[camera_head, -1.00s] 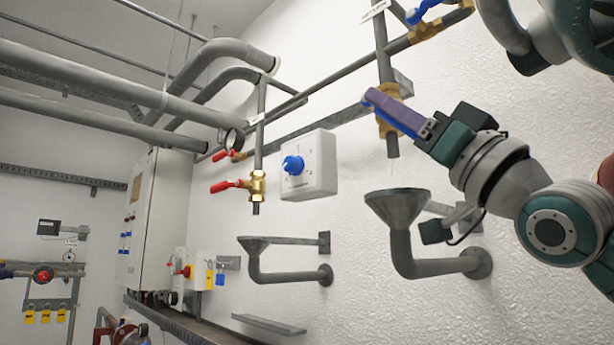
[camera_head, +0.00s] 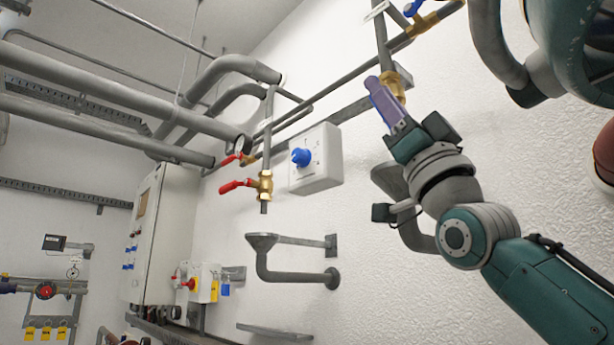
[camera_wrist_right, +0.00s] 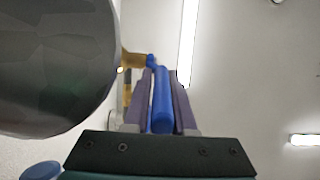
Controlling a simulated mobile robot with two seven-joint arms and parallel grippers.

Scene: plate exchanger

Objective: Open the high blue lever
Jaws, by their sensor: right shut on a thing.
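My right gripper (camera_head: 376,84) is at the brass valve (camera_head: 394,84) on the vertical grey pipe at the upper right. Its purple fingers point steeply up in the head view and hide most of the lever there. In the right wrist view, the gripper (camera_wrist_right: 162,78) is shut on a blue lever (camera_wrist_right: 162,105), which lies lengthwise between both fingers. The lever's far end meets a brass part (camera_wrist_right: 132,58). Another blue lever (camera_head: 412,8) sits higher, on a brass valve (camera_head: 422,24) at the top edge. My left gripper is not in view.
A grey funnel drain (camera_head: 388,180) stands below the valve, partly behind my right arm. A white box with a blue knob (camera_head: 316,160) is on the wall to the left. Red-handled valves (camera_head: 238,185) and large pipes are further left. A large grey round shape (camera_wrist_right: 50,65) fills the wrist view's left.

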